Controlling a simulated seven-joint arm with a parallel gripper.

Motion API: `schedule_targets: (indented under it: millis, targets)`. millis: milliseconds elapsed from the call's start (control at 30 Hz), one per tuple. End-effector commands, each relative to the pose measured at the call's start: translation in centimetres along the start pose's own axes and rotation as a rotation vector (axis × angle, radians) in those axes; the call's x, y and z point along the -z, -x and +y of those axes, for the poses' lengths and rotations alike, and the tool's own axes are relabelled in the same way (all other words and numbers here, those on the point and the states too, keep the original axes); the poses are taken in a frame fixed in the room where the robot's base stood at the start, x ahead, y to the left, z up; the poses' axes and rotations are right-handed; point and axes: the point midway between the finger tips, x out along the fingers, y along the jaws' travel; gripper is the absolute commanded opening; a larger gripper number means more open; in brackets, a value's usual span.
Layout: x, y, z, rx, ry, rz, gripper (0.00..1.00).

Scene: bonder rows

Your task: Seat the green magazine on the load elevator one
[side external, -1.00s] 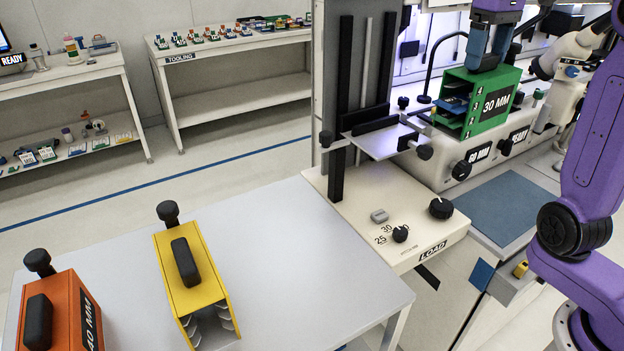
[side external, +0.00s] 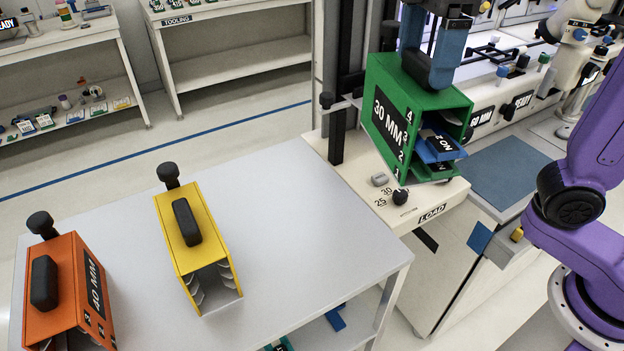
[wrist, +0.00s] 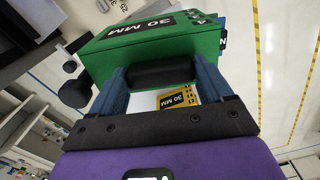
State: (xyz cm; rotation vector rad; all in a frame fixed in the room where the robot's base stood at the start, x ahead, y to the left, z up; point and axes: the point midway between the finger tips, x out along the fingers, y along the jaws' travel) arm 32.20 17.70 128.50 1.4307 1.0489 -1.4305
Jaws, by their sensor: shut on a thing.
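The green magazine (side external: 380,85), labelled 30 MM, hangs upright from my gripper (side external: 432,75) in front of the load elevator (side external: 338,165). Its open side with blue pieces in the slots faces lower right, and its label faces lower left. In the wrist view my blue fingers (wrist: 165,85) are shut on the black handle of the green magazine (wrist: 150,48). The magazine hides the elevator's platform and part of its base, so I cannot tell the gap beneath it. A small knob (side external: 400,197) beside the marks 25 and 30 shows on the elevator base.
A yellow magazine (side external: 190,232) and an orange magazine (side external: 65,285) labelled 40 MM stand on the grey table (side external: 300,220) at left. A white machine (side external: 500,100) with knobs stands behind at right. The table's right half is clear.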

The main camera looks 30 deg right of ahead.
Motion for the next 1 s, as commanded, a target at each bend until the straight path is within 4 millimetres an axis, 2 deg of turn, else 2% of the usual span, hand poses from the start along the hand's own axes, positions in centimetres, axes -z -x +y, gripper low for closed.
schedule_targets:
  millis: [200,500,633,1000]
  targets:
    - [1.2,0.0,-3.2,-0.001,0.156,0.002,0.16]
    - [1.8,-0.1,-5.7,-0.001,0.278,0.002,0.16]
    - [1.9,-0.2,-6.4,-0.001,0.312,0.001,0.16]
    - [1.8,-2.7,-6.2,0.000,0.306,0.001,0.16]
